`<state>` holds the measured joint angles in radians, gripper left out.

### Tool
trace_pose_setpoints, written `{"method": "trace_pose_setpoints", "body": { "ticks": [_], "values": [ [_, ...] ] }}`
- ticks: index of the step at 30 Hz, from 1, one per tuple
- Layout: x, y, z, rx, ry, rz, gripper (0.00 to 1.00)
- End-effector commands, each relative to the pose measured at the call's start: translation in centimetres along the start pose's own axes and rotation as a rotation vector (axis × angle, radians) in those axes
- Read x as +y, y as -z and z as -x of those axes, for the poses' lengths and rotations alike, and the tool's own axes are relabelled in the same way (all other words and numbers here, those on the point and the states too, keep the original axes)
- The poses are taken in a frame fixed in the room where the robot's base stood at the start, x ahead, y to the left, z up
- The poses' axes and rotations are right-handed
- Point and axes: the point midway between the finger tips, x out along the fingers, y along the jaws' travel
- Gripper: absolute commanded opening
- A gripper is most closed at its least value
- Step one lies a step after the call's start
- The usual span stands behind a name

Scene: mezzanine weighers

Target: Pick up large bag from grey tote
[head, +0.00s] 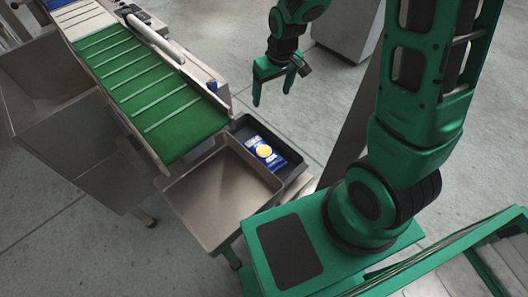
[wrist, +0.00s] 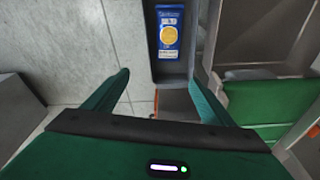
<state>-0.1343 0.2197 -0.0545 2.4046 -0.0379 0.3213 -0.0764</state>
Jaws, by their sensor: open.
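A blue bag with a yellow round mark (head: 262,153) lies flat in a dark grey tote (head: 292,175) at the end of the green conveyor. In the wrist view the bag (wrist: 169,32) shows upper middle, inside the narrow tote (wrist: 173,73), with its printed face up. My gripper (head: 271,98) is open and empty, raised above the floor behind the tote in the head view. In the wrist view its two fingers (wrist: 160,74) stand wide apart, with the tote beyond and between them. The bag is apart from both fingers.
A steel bin (head: 220,195) stands directly beside the tote, under the end of the green cleated conveyor (head: 150,95). Another steel hopper (head: 70,120) is at the left. A grey cabinet (head: 348,25) stands at the back. Open concrete floor lies behind the tote.

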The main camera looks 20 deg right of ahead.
Motion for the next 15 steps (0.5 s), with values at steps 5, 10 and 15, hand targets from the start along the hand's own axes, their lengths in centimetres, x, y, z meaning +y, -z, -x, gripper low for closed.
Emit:
{"method": "trace_pose_setpoints", "body": {
  "ticks": [5,10,15],
  "values": [
    [-0.6,-0.3,-6.1,-0.061,0.005,0.041,0.77],
    [-1.1,-1.3,-11.7,-0.110,0.008,0.080,0.77],
    [-1.4,-2.8,-16.5,-0.152,0.007,0.116,0.77]
  ]
}}
